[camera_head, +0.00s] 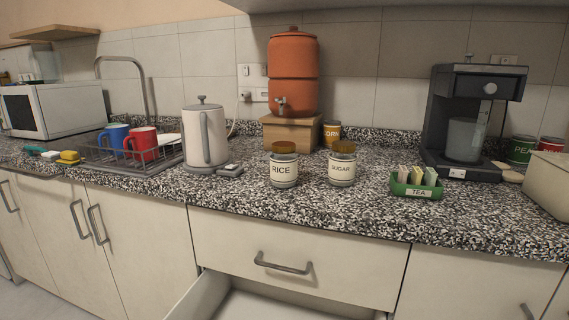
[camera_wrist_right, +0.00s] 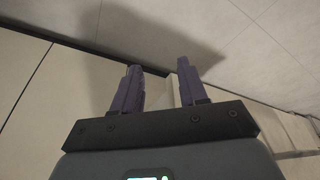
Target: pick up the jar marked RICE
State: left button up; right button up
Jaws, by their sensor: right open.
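The jar marked RICE (camera_head: 284,170) stands upright on the speckled counter, with a brown lid and a cream label facing me. The jar marked SUGAR (camera_head: 342,168) stands just to its right, similar in shape, with a small gap between them. My right gripper (camera_wrist_right: 158,82) shows only in the right wrist view. Its two purple fingers are apart with nothing between them, and pale panels and floor tiles lie beyond. No jar shows in that view. My left gripper is not seen in any view.
Behind the jars are a wooden stand with a terracotta dispenser (camera_head: 294,72) and a CORN jar (camera_head: 331,133). A kettle (camera_head: 205,136) stands left, a green TEA box (camera_head: 416,187) and coffee machine (camera_head: 472,112) right. A drawer (camera_head: 290,262) below stands open. Counter in front of the jars is clear.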

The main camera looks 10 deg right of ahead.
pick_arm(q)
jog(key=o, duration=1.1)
